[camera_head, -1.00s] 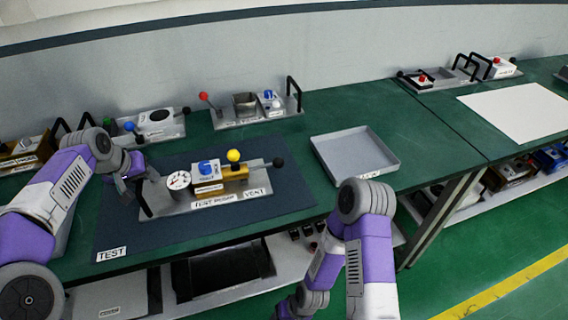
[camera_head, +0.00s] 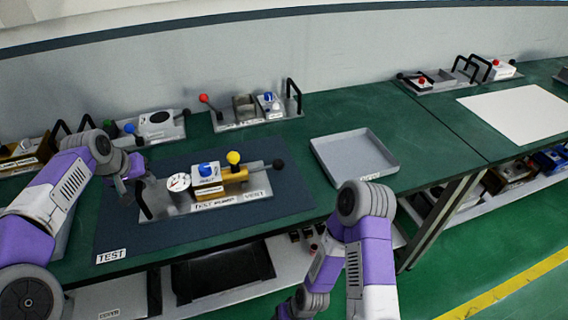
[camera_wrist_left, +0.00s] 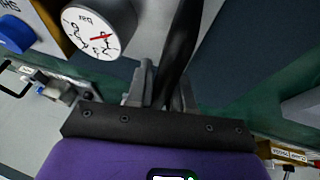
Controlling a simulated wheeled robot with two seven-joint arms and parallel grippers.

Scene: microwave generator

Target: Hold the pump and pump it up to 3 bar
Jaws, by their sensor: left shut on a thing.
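The test pump (camera_head: 232,196) stands on the dark blue mat, with a grey base plate, a brass body (camera_head: 235,175), a yellow ball knob (camera_head: 233,157), a blue knob (camera_head: 207,169) and a black-tipped lever (camera_head: 278,164) at its right. Its round white gauge (camera_head: 179,182) is marked "bar" in the left wrist view (camera_wrist_left: 94,32); the red needle shows but I cannot read its value. My left gripper (camera_head: 137,184) is at the pump's left end, shut on the black handle (camera_head: 145,204). In the left wrist view this handle (camera_wrist_left: 182,45) runs between the fingers (camera_wrist_left: 160,90). My right gripper is not in view.
An empty grey tray (camera_head: 355,157) stands right of the mat (camera_head: 150,236). Other devices with levers and black handles (camera_head: 262,108) line the back of the green table. A white sheet (camera_head: 520,112) lies on the right table. A shelf runs below.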

